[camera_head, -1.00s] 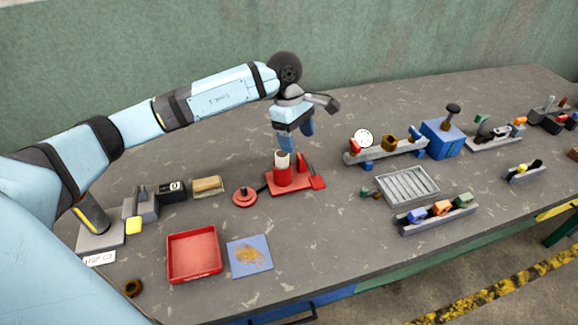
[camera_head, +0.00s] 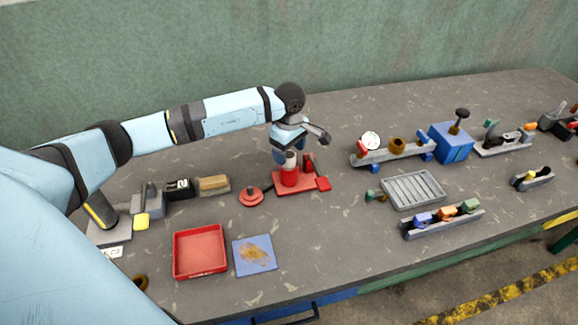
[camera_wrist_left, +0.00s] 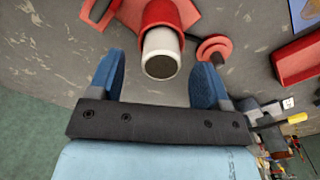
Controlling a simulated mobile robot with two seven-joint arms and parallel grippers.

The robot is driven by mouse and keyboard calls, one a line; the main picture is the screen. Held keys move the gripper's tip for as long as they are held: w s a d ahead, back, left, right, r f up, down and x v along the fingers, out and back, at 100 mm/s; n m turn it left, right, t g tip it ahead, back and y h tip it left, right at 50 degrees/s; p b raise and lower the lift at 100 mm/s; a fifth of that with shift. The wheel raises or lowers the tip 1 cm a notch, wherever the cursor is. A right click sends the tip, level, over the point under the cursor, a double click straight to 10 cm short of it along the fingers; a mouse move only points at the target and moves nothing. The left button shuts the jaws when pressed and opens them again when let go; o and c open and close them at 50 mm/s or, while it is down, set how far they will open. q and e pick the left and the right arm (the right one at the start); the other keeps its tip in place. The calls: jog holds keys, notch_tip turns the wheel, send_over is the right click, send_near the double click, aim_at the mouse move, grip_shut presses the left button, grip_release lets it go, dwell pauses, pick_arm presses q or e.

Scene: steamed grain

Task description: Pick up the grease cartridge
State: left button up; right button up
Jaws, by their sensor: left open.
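The grease cartridge, which I take to be the pale cylinder (camera_head: 291,158), stands upright in a red cup on a red stand (camera_head: 312,185). In the left wrist view, the cartridge (camera_wrist_left: 161,45) shows a white side and a dark round end, with the red cup (camera_wrist_left: 157,12) around it. My left gripper (camera_head: 281,155) is just above and behind the cartridge, partly overlapping it in the head view. Its blue fingers (camera_wrist_left: 160,70) are open, one on each side of the cartridge, with visible gaps. My right gripper is in neither view.
A red knobbed disc (camera_head: 251,197) sits left of the stand. A red tray (camera_head: 200,251) and blue mat (camera_head: 254,255) lie in front. A wooden-topped block (camera_head: 214,185) is at left. A grey rack (camera_head: 413,189) and blue box (camera_head: 452,142) are at right.

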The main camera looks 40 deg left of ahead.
pick_arm(q)
jog(key=shift+f, duration=1.45)
jog(key=shift+s, duration=0.1)
jog(key=c, duration=1.1)
jog(key=shift+o, duration=0.2)
jog(key=shift+r, duration=0.1)
notch_tip(320, 180, up, 20)
jog(key=b, duration=0.2)
jog(key=shift+d, duration=0.1)
